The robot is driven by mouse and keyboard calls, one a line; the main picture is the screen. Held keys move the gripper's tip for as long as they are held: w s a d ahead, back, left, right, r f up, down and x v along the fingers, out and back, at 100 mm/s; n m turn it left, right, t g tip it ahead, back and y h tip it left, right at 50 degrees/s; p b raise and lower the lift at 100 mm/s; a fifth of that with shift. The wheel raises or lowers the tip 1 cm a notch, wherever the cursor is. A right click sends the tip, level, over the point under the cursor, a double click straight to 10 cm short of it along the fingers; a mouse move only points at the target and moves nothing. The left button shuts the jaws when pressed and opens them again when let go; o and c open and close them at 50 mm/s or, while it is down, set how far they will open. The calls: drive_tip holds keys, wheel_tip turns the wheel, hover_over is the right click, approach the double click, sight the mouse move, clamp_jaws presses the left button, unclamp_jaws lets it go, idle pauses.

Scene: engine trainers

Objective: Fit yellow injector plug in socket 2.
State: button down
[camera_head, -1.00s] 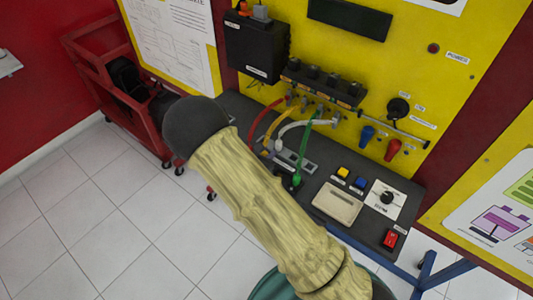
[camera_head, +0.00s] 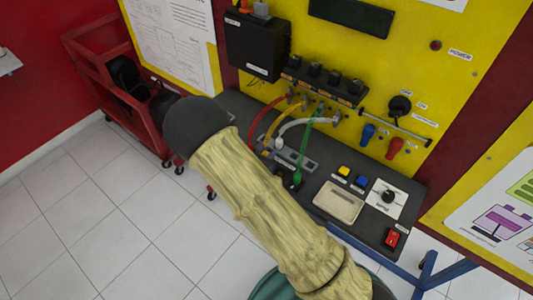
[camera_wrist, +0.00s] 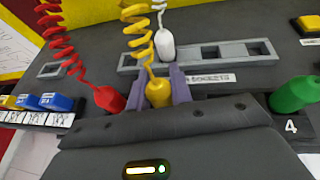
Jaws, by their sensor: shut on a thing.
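In the wrist view the yellow plug (camera_wrist: 158,92) is between the two purple fingers of my gripper (camera_wrist: 162,88), its coiled yellow lead rising from it. My gripper is shut on it. The grey socket strip (camera_wrist: 228,67) lies just beyond, with square openings and a label reading SOCKETS; I cannot tell which opening is socket 2. A white plug (camera_wrist: 165,44) stands upright at the strip's left part. The strip also shows in the head view (camera_head: 308,163), where my arm hides the gripper and yellow plug. The plug is in front of the strip; its lower end is hidden.
A red plug (camera_wrist: 108,98) leans left of my gripper. Coloured buttons (camera_wrist: 35,102) are at far left. Red, yellow, white and green leads hang from the yellow panel (camera_head: 420,65), close around the work area.

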drive_tip(key=shift+f+b, duration=0.3)
drive_tip(key=shift+f, duration=0.1)
drive_tip(key=c, duration=1.5)
unclamp_jaws()
drive_tip(key=shift+a+r, duration=0.1)
drive_tip(key=shift+r+p+v, duration=0.2)
drive_tip(key=shift+p+v, duration=0.3)
drive_tip(key=shift+v, duration=0.55)
drive_tip(key=shift+r+p+v, duration=0.2)
drive_tip(key=shift+p+v, duration=0.25)
drive_tip(key=shift+v, duration=0.6)
drive_tip(key=shift+s+r, duration=0.1)
drive_tip(key=shift+s, duration=0.05)
wheel_tip(320, 180, up, 6)
drive_tip(key=p, duration=0.3)
drive_tip(key=shift+p, duration=0.35)
